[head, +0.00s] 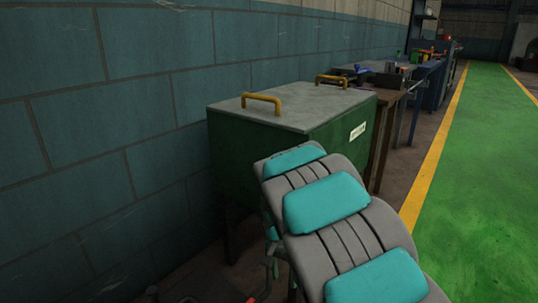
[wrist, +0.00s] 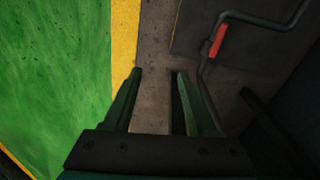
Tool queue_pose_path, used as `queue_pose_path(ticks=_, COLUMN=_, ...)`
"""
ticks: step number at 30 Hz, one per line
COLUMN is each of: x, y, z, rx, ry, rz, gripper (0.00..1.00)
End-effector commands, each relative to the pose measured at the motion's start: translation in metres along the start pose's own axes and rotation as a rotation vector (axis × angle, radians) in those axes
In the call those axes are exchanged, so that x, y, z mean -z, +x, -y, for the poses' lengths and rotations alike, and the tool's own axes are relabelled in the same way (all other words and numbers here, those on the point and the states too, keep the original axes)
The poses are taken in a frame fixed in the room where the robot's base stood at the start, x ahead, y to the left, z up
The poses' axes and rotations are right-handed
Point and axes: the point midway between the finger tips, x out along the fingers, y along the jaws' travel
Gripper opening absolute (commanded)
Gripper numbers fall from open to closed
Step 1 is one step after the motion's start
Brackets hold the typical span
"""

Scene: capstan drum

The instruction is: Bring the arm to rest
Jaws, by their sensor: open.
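My gripper (wrist: 157,73) shows in the wrist view with its two dark green fingers apart and nothing between them. It points down towards the grey floor beside the yellow line. My grey and teal arm fills the lower middle of the head view, in front of the green cabinet. My gripper is hidden in the head view.
A bent dark crank with a red grip (wrist: 217,40) lies right of my fingers, apart from them. A green cabinet (head: 240,150) with yellow handles stands against the block wall (head: 90,120). Workbenches (head: 398,80) stand beyond it. The green walkway (head: 480,180) at right is clear.

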Motion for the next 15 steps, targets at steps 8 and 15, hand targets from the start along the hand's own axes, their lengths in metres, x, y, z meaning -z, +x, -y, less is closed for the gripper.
queue_pose_path(ticks=8, x=-0.033, y=-0.074, z=-0.094, rx=-0.011, ry=-0.092, rz=0.028, gripper=0.57)
queue_pose_path(ticks=15, x=-0.082, y=-0.117, z=-0.165, rx=-0.006, ry=-0.205, rz=0.071, gripper=0.57)
